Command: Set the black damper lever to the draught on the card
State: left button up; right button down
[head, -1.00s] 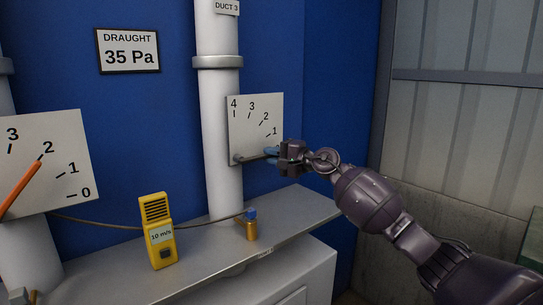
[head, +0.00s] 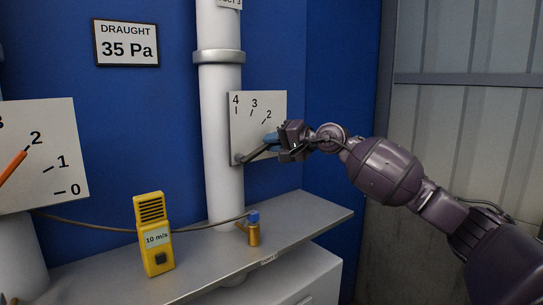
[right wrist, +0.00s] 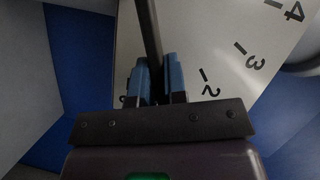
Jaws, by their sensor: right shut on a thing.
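The card (head: 127,42) on the blue wall reads "DRAUGHT 35 Pa". The black damper lever (head: 255,153) pivots at the lower left of a white scale plate (head: 244,115) on the duct marked 3. It slants up to the right, below the 2 mark. My right gripper (head: 271,140) is shut on its outer part; the blue fingertips hide the lever's end and the hand covers the 1 mark. In the right wrist view, the lever (right wrist: 148,30) runs between the two blue fingertips (right wrist: 158,80). My left gripper is out of view.
A yellow meter (head: 152,225) reading "10 m/s" stands on the grey shelf (head: 205,247), joined by a tube to a brass fitting (head: 253,235) with a blue top. An orange lever (head: 12,166) on another scale plate (head: 55,130) is at the left.

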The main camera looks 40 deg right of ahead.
jog(key=a+r+n+h+b, duration=0.1)
jog(key=r+n, duration=0.1)
jog(key=shift+a+n+g, duration=0.2)
jog(key=shift+n+g, duration=0.1)
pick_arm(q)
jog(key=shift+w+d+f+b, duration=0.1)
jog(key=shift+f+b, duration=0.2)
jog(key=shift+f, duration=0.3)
pick_arm(e)
jog(key=shift+s+a+r+n, duration=0.1)
jog(key=shift+a+r+n, duration=0.2)
jog(key=shift+r, duration=0.1)
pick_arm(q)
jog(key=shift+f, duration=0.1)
pick_arm(e)
jog(key=c, duration=1.2)
grip_release()
jog(key=shift+o, duration=0.2)
jog(key=shift+r, duration=0.1)
pick_arm(q)
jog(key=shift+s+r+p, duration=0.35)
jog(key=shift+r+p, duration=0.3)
jog(key=shift+p, duration=0.55)
pick_arm(e)
jog(key=v, duration=1)
jog(key=shift+s+r, duration=0.2)
jog(key=shift+s, duration=0.15)
